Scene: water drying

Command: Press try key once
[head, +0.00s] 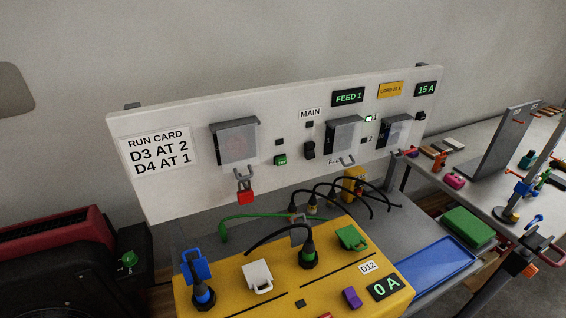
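A small green key (280,160) with tiny lettering, possibly TRY, sits on the white upright panel (180,105), between two grey covers. A small dark square (279,142) is just above it. The left grey cover (235,143) has a red padlock (245,196) hanging below it. A black switch (309,150) is to the right of the green key, under the MAIN label (310,113). I cannot make out my gripper in the head view. Nothing stands directly in front of the green key.
A yellow box (230,285) with plugs, black cables and a "0 A" display (385,287) stands in front of the panel. A blue tray (430,270) and green block (468,227) lie to the right. A cluttered side table (475,195) stands far right.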

